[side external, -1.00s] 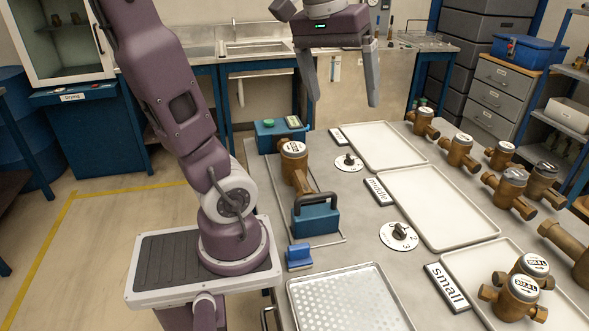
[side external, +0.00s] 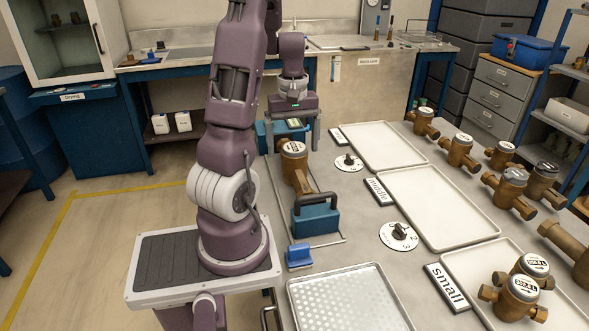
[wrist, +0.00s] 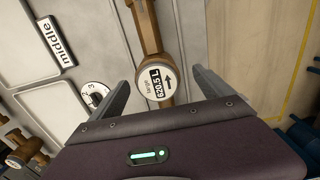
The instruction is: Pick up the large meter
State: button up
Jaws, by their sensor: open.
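The large meter (side external: 295,165) is a brass body with a round white-faced head, set in the test rig on the bench. In the wrist view its face (wrist: 156,84) reads "large" and 620.5 L, and its brass pipe runs up out of the frame. My gripper (side external: 293,140) is at the far end of the meter in the side view, pointing down. In the wrist view the open fingers (wrist: 160,78) lie on either side of the meter's head, with a gap on each side. Whether they reach down to its height is unclear.
A blue clamp with a dark handle (side external: 316,218) holds the near end of the rig. A blue box (side external: 262,132) stands at the far end. Trays labelled middle (side external: 440,205) and small (side external: 500,262) lie to the right. Several other brass meters (side external: 459,148) stand beyond them.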

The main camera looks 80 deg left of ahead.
aim_at(295, 166)
jog(key=f, duration=0.7)
jog(key=shift+w+a+f, duration=0.15)
jog(key=shift+w, duration=0.05)
grip_shut()
